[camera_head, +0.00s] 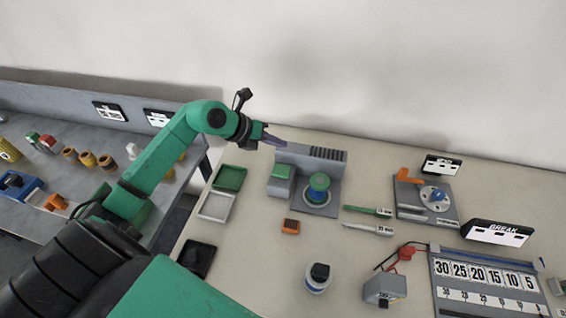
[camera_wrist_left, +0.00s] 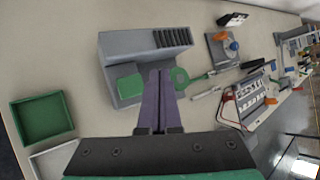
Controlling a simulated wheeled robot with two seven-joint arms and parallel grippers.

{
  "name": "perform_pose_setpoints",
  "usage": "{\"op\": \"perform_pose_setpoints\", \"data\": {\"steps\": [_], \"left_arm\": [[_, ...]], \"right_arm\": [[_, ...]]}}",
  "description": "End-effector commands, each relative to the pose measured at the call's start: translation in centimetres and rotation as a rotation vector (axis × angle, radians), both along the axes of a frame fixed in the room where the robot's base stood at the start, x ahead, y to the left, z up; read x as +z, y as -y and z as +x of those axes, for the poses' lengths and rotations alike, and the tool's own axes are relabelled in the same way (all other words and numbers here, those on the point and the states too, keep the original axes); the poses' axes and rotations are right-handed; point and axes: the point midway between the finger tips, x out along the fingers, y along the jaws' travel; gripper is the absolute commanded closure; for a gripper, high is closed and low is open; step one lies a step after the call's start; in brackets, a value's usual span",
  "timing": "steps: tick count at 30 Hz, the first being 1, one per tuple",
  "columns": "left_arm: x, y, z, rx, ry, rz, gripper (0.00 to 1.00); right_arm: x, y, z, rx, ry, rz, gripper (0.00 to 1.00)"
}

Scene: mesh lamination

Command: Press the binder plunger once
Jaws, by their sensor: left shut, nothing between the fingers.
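A grey station (camera_head: 325,156) with a slotted back wall stands on the table. On it are a green block (camera_head: 283,171) and a round green-topped plunger (camera_head: 319,181) with a blue lower part. My left gripper (camera_head: 283,143) is shut and empty, with its purple fingers in the air near the station's left back corner. In the left wrist view the shut fingertips (camera_wrist_left: 160,72) overlap the picture of the station (camera_wrist_left: 115,50), between the green block (camera_wrist_left: 130,86) and the round green top (camera_wrist_left: 181,76). The fingers partly hide the plunger there. My right gripper is not in view.
Green and white trays (camera_head: 230,178) lie left of the station. An orange block (camera_head: 290,226), a white pot with a dark top (camera_head: 318,277) and two handled tools (camera_head: 368,211) lie in front and right. A fixture with a blue knob (camera_head: 433,195) and a number board (camera_head: 487,275) stand farther right.

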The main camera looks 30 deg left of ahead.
Motion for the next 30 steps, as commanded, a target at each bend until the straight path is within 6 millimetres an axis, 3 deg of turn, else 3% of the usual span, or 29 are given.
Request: {"op": "perform_pose_setpoints", "data": {"steps": [3,8,14,22,30], "left_arm": [[-0.1,0.0,0.0,0.0,0.0,-0.001,1.0],[-1.2,0.0,0.0,0.001,-0.001,-0.003,1.0],[-4.1,0.0,0.0,0.002,-0.001,-0.004,1.0],[-8.1,0.0,0.0,0.0,0.0,-0.001,1.0],[-8.9,0.0,0.0,0.0,0.0,-0.003,1.0]], "right_arm": [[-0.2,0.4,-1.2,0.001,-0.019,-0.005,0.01],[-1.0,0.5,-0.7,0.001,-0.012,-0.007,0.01],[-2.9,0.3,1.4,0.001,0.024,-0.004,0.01],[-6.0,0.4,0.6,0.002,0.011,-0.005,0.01],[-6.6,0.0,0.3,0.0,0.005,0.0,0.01]]}}
